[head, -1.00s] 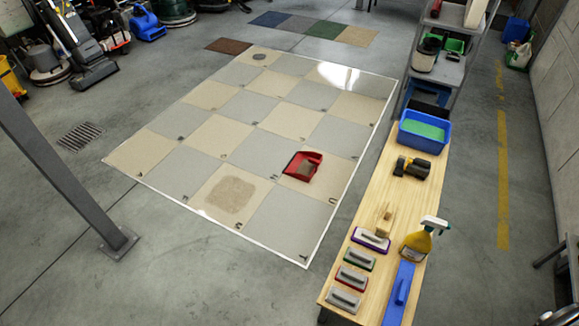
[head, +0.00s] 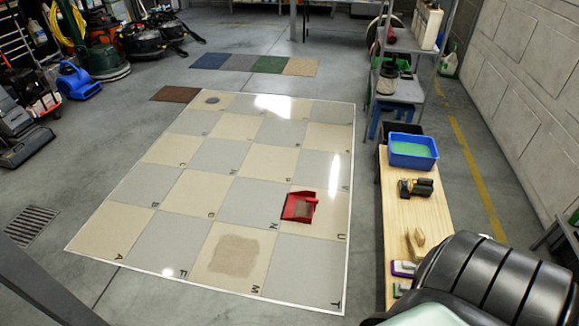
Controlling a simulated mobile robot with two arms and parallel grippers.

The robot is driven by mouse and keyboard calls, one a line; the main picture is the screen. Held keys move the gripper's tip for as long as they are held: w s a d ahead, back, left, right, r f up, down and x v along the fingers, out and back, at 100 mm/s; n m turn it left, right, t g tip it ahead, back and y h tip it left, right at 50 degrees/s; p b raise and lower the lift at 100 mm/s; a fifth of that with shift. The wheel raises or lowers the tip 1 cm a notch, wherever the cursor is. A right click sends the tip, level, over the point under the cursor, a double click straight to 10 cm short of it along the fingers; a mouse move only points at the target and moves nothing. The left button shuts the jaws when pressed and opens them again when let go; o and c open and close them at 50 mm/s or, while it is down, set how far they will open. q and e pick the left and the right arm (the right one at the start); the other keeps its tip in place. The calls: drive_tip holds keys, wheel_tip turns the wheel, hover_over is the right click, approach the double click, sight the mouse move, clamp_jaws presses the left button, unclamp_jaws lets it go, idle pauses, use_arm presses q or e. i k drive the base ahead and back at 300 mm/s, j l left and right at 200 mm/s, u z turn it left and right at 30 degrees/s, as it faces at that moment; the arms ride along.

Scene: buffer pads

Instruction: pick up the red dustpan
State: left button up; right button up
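The red dustpan (head: 299,207) lies on the tiled floor panel (head: 190,182), on a beige tile near the panel's right side, by the letters N and U. Some greyish-brown matter shows in its pan. A black ribbed part and a pale part at the lower right corner look like my own body and cover part of the bench. Neither gripper shows in the head view, so I cannot see how they stand relative to the dustpan.
A floor grate (head: 31,225) lies left. The grey floor between is clear.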

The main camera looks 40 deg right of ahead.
sight(299, 206)
drive_tip(key=i+z, duration=0.45)
drive_tip(key=i+j+z, duration=0.2)
drive_tip(key=i+z, duration=0.2)
drive_tip(key=i, duration=0.05)
